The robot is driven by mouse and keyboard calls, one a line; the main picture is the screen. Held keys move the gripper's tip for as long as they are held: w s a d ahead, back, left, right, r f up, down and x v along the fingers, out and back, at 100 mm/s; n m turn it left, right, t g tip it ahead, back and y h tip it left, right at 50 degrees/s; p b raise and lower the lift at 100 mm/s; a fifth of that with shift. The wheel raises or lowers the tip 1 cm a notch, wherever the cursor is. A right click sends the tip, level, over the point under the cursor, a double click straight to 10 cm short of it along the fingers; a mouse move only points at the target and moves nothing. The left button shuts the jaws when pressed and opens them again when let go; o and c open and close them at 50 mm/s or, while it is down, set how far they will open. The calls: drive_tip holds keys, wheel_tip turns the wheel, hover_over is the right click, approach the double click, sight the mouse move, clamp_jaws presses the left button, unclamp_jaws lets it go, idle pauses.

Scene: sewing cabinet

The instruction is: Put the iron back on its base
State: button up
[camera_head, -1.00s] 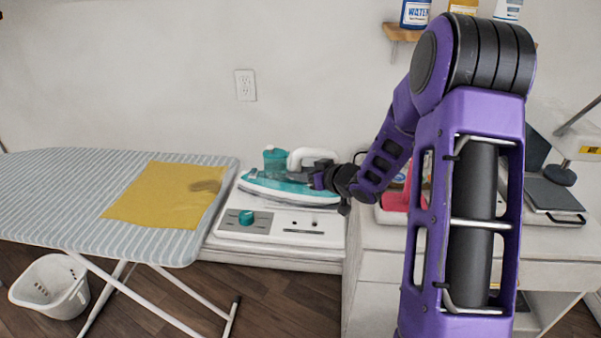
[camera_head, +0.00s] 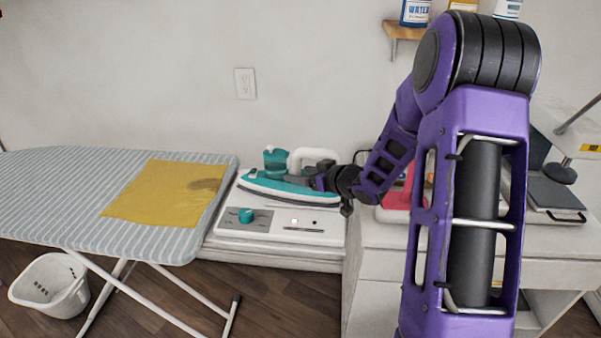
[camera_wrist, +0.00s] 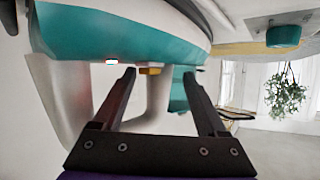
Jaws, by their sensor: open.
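The iron (camera_head: 270,187), teal and white with a white handle, lies flat on its base (camera_head: 270,232), with its tip to the left. The base is a white unit with a teal knob on its front. My gripper (camera_head: 300,178) is at the iron's near side, by the handle, with its fingers apart. In the wrist view the iron (camera_wrist: 120,45) looks upside down, and my open gripper (camera_wrist: 160,75) has part of the pale handle (camera_wrist: 158,98) between or behind its fingers. I cannot tell whether they touch it.
A striped ironing board (camera_head: 60,200) with a yellow cloth (camera_head: 165,193) stands at the left, close to the base. A white basket (camera_head: 50,284) is on the floor. A shelf with bottles (camera_head: 415,12) is above. A cabinet with a red item stands at the right.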

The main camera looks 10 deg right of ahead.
drive_tip(key=p+v, duration=0.2)
drive_tip(key=v, duration=1.4)
drive_tip(key=shift+s+d+r, duration=0.2)
drive_tip(key=shift+s+d, duration=0.05)
drive_tip(key=shift+w, duration=0.1)
